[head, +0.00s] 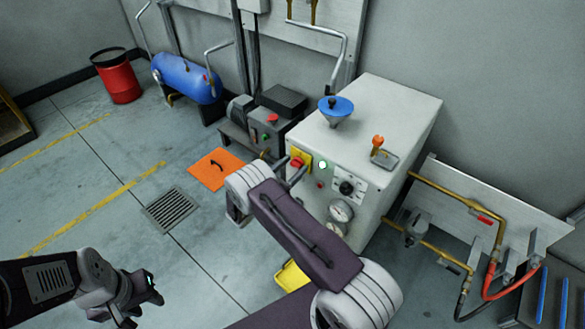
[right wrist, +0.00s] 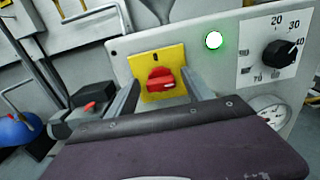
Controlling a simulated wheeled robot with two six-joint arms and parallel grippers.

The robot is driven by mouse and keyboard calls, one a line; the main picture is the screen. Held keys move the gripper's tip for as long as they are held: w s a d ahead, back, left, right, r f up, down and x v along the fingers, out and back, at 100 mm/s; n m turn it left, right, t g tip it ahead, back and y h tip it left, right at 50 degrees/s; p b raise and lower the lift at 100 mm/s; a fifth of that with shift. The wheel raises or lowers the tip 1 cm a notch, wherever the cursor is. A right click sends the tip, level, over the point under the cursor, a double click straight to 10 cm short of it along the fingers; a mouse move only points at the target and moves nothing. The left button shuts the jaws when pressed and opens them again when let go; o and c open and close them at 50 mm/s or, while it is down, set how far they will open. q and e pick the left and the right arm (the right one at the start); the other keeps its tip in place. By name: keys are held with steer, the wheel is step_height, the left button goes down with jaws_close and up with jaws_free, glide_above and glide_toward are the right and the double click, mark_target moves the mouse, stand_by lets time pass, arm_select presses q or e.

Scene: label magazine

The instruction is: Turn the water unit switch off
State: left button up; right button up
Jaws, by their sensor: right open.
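The switch (right wrist: 162,80) is a red rotary handle on a yellow plate (right wrist: 147,64) on the front of a white cabinet. Its white-marked end points right and slightly up; a black mark stands at the plate's top. The switch also shows in the head view (head: 297,162). My right gripper (right wrist: 160,94) is open, with one finger on each side of the handle; I cannot tell whether they touch it. In the head view my right arm mostly hides this gripper. My left gripper (head: 141,308) hangs low at the left, far from the cabinet; its opening is unclear.
A lit green lamp (right wrist: 213,40) and a black dial (right wrist: 279,53) sit right of the switch, with gauges (head: 341,211) below. A blue funnel (head: 336,108) tops the cabinet (head: 398,103). Pipes (head: 440,190) run at right. Floor at left is mostly clear.

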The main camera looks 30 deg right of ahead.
jaws_close()
steer(key=shift+n, duration=0.3)
steer(key=n, duration=0.3)
steer(key=shift+n, duration=0.3)
steer(key=n, duration=0.4)
steer(key=shift+w+f+n+p, duration=0.1)
steer(key=shift+w+n+p, duration=0.05)
steer(key=shift+n+p, duration=0.15)
steer(key=n, duration=0.4)
steer(key=shift+a+f+n, duration=0.1)
steer(key=shift+n, duration=0.2)
steer(key=shift+f+n, duration=0.1)
steer(key=shift+n, duration=2.1)
